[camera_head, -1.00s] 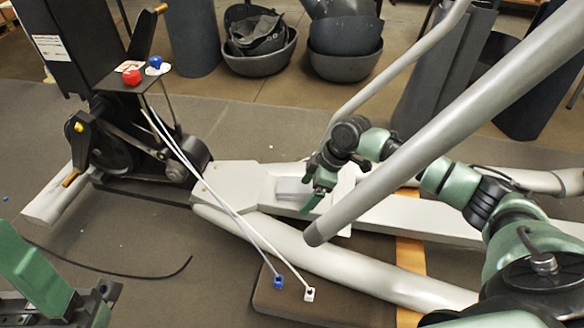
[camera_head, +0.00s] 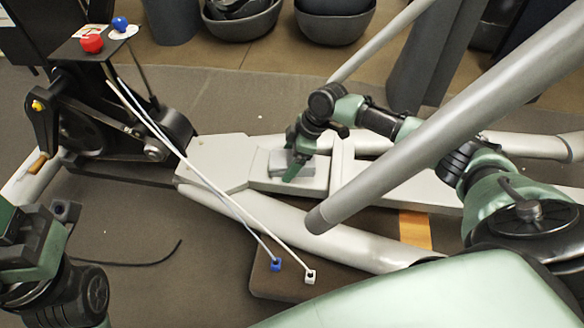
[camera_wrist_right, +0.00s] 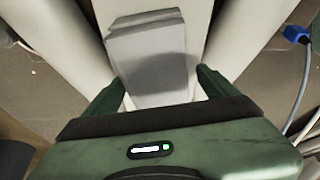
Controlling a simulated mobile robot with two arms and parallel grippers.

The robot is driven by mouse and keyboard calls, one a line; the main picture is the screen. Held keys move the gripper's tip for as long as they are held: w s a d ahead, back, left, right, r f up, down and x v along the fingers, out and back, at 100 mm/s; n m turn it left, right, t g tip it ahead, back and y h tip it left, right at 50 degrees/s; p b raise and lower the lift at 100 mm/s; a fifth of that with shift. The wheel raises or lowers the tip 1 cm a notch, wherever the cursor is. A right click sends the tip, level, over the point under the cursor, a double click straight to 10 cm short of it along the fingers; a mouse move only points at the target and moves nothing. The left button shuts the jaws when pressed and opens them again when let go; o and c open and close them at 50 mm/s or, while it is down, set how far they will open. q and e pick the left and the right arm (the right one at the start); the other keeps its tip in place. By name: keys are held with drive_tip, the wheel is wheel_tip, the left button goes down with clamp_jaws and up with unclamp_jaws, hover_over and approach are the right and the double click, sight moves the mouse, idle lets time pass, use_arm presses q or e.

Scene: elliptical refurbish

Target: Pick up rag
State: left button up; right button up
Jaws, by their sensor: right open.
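A grey folded rag (camera_head: 280,166) lies on the light grey frame of the elliptical machine, near the middle of the head view. It also shows in the right wrist view (camera_wrist_right: 143,48), as a flat block with a shadow on its near part. My right gripper (camera_head: 293,172) is over the rag, pointing down, and partly covers it in the head view.
A thick grey handlebar (camera_head: 400,150) slants close to my right arm. A red knob (camera_head: 92,43) sits on the machine at left. Dark tubs (camera_head: 240,22) stand behind on the floor.

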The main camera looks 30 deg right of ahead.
drive_tip(key=shift+a+f, duration=0.1)
drive_tip(key=shift+f, duration=0.1)
drive_tip(key=shift+w+f+p, duration=0.1)
drive_tip(key=shift+p, duration=0.2)
drive_tip(key=c, duration=1.4)
